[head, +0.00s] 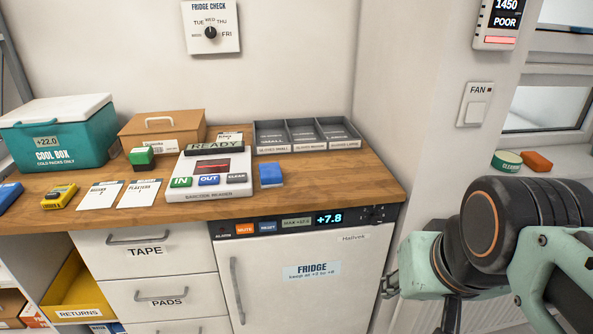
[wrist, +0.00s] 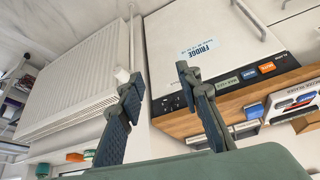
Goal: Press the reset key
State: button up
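The blue reset key (head: 267,228) is on the dark control strip along the top front of the fridge (head: 290,285), just right of the orange mute key (head: 244,229). In the wrist view the reset key (wrist: 249,74) shows upside down beside the orange key (wrist: 267,67), on the right. My gripper (head: 418,300) is at the lower right of the head view, right of the fridge and apart from it. In the wrist view my gripper (wrist: 160,88) has its two fingers spread with nothing between them. It touches no key.
The strip's display (head: 329,218) reads +7.8. A wooden worktop (head: 345,172) lies above the fridge, holding a barcode reader (head: 208,175), a blue box (head: 270,174) and grey trays (head: 305,133). A white radiator (wrist: 75,85) stands left in the wrist view. The space before the fridge looks clear.

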grip_shut()
dwell(1.2)
